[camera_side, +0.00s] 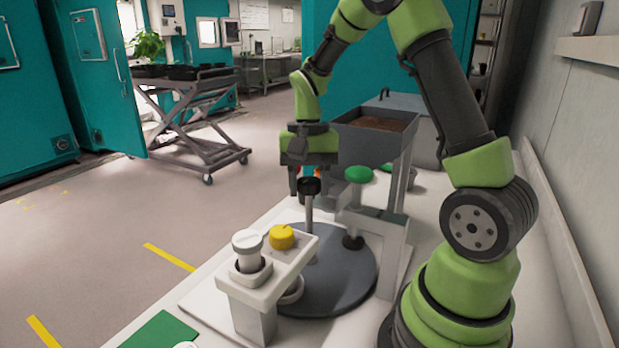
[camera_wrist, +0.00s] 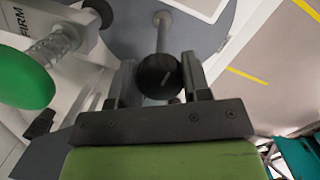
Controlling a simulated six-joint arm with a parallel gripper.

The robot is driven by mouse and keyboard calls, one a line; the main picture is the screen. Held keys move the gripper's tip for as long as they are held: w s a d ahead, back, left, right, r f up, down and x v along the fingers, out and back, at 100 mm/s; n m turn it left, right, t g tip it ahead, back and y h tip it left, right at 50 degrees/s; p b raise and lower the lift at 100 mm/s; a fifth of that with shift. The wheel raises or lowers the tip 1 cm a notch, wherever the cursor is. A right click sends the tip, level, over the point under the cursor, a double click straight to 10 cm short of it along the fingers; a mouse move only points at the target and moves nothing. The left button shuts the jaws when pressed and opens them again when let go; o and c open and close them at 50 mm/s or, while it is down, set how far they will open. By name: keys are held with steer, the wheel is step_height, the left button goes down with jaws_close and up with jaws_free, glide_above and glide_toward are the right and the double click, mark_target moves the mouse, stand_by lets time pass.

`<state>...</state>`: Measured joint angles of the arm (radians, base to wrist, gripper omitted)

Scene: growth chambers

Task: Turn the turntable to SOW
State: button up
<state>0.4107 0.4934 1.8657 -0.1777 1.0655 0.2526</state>
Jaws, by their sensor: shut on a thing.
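The turntable (camera_side: 345,285) is a dark grey disc on the white bench; part of it also shows in the wrist view (camera_wrist: 200,45). A grey post with a black knob (camera_side: 309,186) stands up from it. My gripper (camera_side: 308,184) points down and is shut on this black knob, which sits between both fingers in the wrist view (camera_wrist: 158,76). No SOW mark can be read in either view. The white bridge hides part of the disc's near left edge.
A white bridge (camera_side: 305,245) with a yellow knob (camera_side: 282,237) and a white-capped plunger (camera_side: 247,243) stands at the disc's near left. A green button (camera_side: 358,174) on a post stands behind right. In the wrist view, a green button (camera_wrist: 22,75) is left, near the word FIRM.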

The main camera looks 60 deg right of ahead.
steer(key=o, duration=0.6)
steer(key=shift+r, duration=3.5)
